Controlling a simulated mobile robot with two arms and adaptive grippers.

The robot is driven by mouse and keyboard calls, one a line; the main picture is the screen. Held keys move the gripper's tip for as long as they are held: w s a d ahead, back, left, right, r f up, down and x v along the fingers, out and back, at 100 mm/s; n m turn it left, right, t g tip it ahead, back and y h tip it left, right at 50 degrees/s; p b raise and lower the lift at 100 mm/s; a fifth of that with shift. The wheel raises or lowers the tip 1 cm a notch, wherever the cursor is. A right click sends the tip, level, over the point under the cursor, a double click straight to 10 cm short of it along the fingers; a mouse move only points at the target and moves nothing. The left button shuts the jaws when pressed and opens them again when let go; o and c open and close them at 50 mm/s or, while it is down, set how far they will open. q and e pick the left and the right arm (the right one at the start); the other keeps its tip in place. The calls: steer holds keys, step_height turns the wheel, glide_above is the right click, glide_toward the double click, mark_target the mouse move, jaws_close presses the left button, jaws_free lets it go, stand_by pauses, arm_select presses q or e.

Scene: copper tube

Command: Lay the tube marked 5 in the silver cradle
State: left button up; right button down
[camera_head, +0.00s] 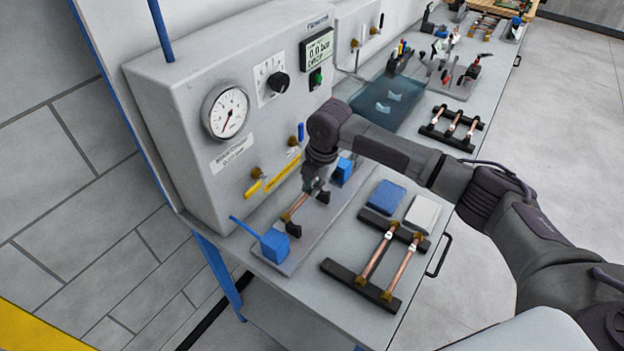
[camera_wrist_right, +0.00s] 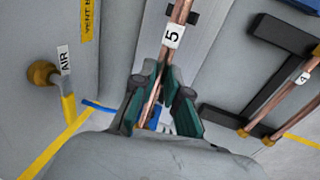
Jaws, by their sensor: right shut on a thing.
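My right gripper (camera_head: 311,188) points down over the grey-silver plate (camera_head: 322,226), which bears black supports and blue end blocks; this looks like the silver cradle. The gripper is shut on the copper tube marked 5 (camera_head: 295,208). In the right wrist view the tube (camera_wrist_right: 181,12) runs between the fingers (camera_wrist_right: 163,88), its white label showing 5 just beyond the fingertips. The tube lies roughly along the plate's length, between the black supports. Whether it rests on them or hangs just above, I cannot tell. My left gripper is out of view.
A black rack (camera_head: 343,272) with two copper tubes lies to the right, near blue and white blocks. One tube there is marked 4 (camera_wrist_right: 303,78). The grey panel with gauge (camera_head: 226,111) stands close on the left. Another tube rack (camera_head: 448,139) lies farther back.

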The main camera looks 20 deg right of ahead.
step_height(320, 180, down, 3)
steer(key=shift+b, duration=0.5)
steer(key=shift+f, duration=0.6)
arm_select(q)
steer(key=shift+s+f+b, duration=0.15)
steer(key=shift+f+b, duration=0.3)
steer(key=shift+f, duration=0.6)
arm_select(e)
steer(key=shift+f, duration=0.45)
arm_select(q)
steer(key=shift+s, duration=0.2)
arm_select(e)
steer(key=shift+f, duration=0.25)
steer(key=c, duration=1.1)
jaws_free()
step_height(320, 180, up, 12)
steer(key=s+d, duration=0.1)
steer(key=shift+s+d+f, duration=0.15)
steer(key=shift+s+d, duration=0.1)
steer(key=shift+s, duration=0.15)
